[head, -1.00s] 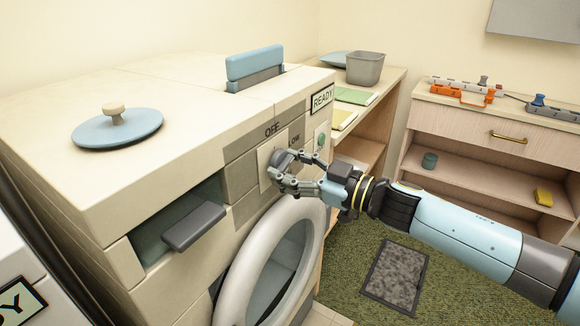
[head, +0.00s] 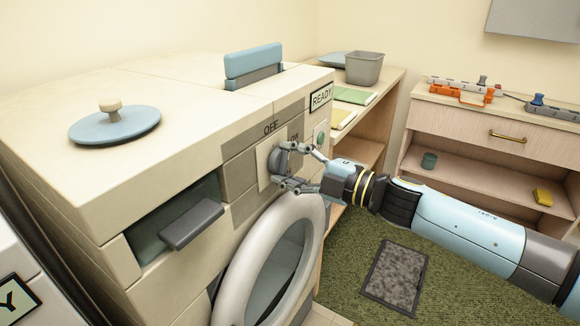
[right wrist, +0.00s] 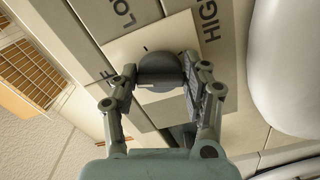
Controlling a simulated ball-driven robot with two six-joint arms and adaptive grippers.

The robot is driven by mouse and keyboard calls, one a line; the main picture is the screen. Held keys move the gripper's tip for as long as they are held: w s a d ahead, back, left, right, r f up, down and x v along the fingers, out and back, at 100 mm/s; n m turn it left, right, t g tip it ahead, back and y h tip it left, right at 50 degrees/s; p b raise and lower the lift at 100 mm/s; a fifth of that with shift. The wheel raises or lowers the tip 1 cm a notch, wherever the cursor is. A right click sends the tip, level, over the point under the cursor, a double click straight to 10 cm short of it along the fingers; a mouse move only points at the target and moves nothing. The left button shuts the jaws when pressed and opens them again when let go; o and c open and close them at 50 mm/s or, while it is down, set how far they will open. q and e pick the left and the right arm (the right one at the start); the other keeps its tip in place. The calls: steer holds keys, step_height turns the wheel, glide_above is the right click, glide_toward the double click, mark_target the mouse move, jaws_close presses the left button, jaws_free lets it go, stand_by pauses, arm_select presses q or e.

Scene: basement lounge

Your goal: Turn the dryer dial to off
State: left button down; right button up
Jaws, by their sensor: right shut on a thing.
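The dryer (head: 120,190) stands at the left with its round door (head: 235,285) below the control panel. The grey dial (head: 278,162) sits on a pale square plate on the dryer front, below the OFF label (head: 271,127). My right gripper (head: 290,167) is shut on the dial, one finger above and one below. In the right wrist view the dial (right wrist: 160,72) lies between both fingers. LOW (right wrist: 124,12) and HIGH (right wrist: 209,20) show there, and OFF is mostly hidden behind a finger. My left gripper is out of view.
A READY sign (head: 321,97) and a green button (head: 321,139) are right of the dial. A grey drawer handle (head: 191,224) juts out at the left. A blue lid (head: 115,125) lies on top of the dryer. Shelves stand to the right, and the green carpet between is mostly open.

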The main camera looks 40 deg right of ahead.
steer(key=shift+n+b, duration=0.5)
steer(key=shift+n, duration=1.4)
steer(key=o, duration=1.2)
steer(key=shift+c, duration=0.2)
steer(key=v, duration=1.2)
steer(key=shift+d, duration=0.1)
